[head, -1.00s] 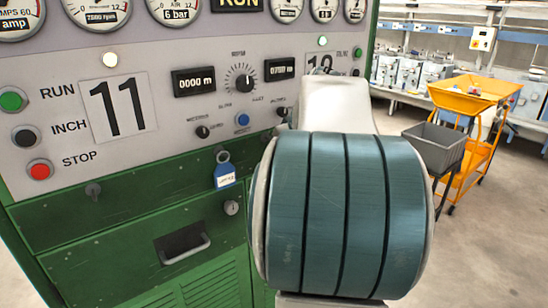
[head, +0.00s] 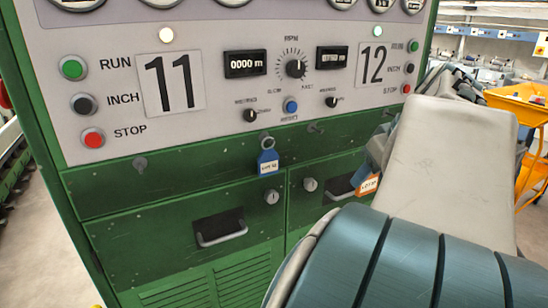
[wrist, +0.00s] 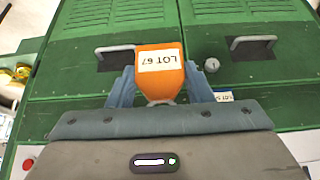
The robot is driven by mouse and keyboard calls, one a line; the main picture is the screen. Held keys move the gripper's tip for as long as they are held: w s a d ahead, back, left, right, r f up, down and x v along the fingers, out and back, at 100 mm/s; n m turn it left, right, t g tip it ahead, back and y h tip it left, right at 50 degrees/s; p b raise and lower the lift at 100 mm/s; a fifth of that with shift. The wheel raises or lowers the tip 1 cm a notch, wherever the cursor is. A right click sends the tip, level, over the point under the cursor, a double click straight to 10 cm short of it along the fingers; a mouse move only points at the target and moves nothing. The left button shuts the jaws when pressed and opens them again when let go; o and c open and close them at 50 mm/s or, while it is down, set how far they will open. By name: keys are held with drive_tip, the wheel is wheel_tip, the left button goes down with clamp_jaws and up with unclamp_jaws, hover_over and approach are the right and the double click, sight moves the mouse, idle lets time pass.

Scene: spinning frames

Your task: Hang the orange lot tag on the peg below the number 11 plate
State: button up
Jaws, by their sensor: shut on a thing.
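The orange lot tag (wrist: 163,65), with a white label reading LOT 67, is held between the blue fingers of my gripper (wrist: 160,88) in the wrist view. It also shows in the head view (head: 368,186), partly hidden by my arm, in front of the right-hand drawer. The number 11 plate (head: 171,83) is on the grey panel at left. Below it, an empty peg (head: 140,163) sticks out from the green strip. My gripper is right of that peg, well apart from it.
A blue tag (head: 268,160) hangs on the middle peg, between the 11 plate and my gripper. Another peg (head: 315,128) is right of it. The number 12 plate (head: 374,65) is at right. Drawer handles (head: 221,229) and locks protrude below. An orange cart stands far right.

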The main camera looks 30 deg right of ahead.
drive_tip(key=shift+r, duration=0.2)
drive_tip(key=shift+r+p, duration=0.5)
drive_tip(key=shift+r, duration=0.1)
drive_tip(key=shift+s, duration=0.15)
drive_tip(key=s+b, duration=0.1)
drive_tip(key=s, duration=0.6)
drive_tip(key=shift+b, duration=0.3)
idle(0.9)
